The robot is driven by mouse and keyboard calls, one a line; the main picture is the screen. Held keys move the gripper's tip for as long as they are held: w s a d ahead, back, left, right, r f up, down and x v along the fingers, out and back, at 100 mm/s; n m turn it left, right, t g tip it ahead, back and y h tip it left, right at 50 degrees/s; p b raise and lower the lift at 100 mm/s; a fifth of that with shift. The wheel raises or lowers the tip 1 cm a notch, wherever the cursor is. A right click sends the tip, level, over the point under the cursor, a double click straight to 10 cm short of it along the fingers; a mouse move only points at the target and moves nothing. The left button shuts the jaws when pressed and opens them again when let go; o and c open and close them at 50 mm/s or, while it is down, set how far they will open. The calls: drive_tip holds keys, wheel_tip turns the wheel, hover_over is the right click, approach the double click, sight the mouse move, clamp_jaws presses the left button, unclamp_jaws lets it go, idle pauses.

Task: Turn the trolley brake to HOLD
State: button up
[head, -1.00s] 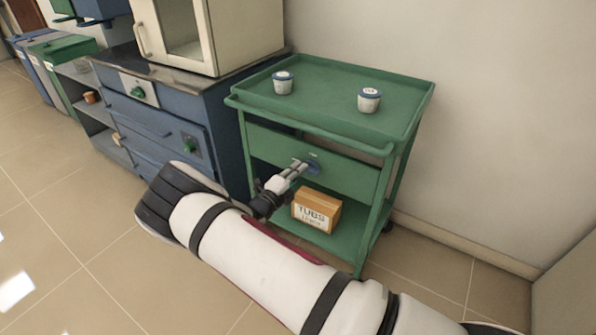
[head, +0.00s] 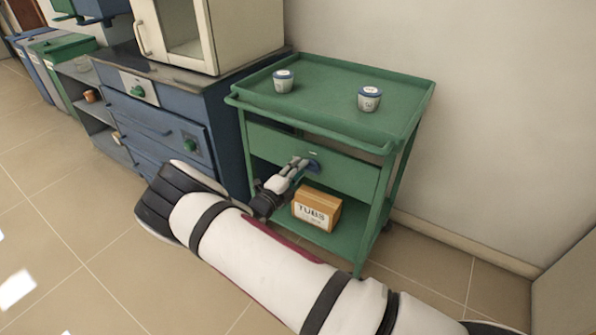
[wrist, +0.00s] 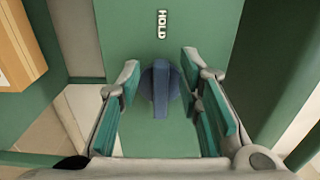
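The trolley brake is a blue round knob with a raised grip bar on the green trolley's drawer front, seen in the wrist view (wrist: 160,88) and the head view (head: 314,165). A white HOLD label (wrist: 162,24) is on the panel above the knob in the wrist view. The grip bar runs up and down there, roughly in line with the label; I cannot tell which end is the pointer. My gripper (wrist: 163,84) is open, with one finger on each side of the knob and visible gaps. In the head view my gripper (head: 302,164) partly covers the knob.
A blue cabinet (head: 228,140) stands close on the left. Floor in front is clear.

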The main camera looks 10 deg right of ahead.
drive_tip(key=v, duration=1.2)
idle(0.3)
